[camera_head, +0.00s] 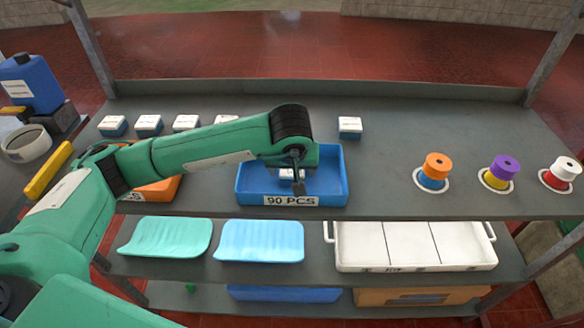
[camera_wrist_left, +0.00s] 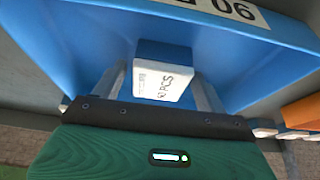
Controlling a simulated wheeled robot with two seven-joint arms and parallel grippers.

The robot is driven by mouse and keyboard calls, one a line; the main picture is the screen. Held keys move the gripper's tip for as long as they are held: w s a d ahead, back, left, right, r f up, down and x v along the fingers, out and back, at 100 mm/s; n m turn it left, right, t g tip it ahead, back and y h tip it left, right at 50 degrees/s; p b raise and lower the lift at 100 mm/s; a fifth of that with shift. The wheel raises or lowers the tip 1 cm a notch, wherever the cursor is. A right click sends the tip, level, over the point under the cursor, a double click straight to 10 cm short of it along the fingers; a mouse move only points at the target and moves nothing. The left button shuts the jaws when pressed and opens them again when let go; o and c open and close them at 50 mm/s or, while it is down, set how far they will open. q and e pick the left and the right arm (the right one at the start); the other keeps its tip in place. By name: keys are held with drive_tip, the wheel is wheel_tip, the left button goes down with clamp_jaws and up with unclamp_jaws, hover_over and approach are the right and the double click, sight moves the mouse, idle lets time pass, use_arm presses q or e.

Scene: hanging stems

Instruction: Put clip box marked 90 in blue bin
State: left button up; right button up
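The blue bin (camera_head: 330,198), labelled 90 PCS, stands near the front edge of the upper shelf. A small clip box (camera_head: 291,175) with a white lid is inside it. In the left wrist view, this clip box (camera_wrist_left: 163,72) has a "PCS" label; its number looks like 90 but is not sharp. My left gripper (camera_head: 298,184) reaches down into the bin from above. In the left wrist view its fingers (camera_wrist_left: 162,85) stand on either side of the clip box, with narrow gaps visible, so it looks open. My right gripper is not in view.
Several more clip boxes (camera_head: 148,125) line the back of the shelf, one (camera_head: 350,127) behind the bin. An orange bin (camera_head: 160,189) is left of the blue bin. Colored spools (camera_head: 434,172) stand at right. A white tray (camera_head: 400,240) is on the shelf below.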

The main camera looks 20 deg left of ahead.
sight(292, 173)
use_arm(q)
drive_tip(key=shift+r, duration=0.2)
drive_tip(key=v, duration=0.4)
drive_tip(key=shift+r, duration=0.15)
drive_tip(key=v, duration=0.7)
drive_tip(key=shift+s+r+b, duration=0.25)
drive_tip(key=shift+b, duration=0.2)
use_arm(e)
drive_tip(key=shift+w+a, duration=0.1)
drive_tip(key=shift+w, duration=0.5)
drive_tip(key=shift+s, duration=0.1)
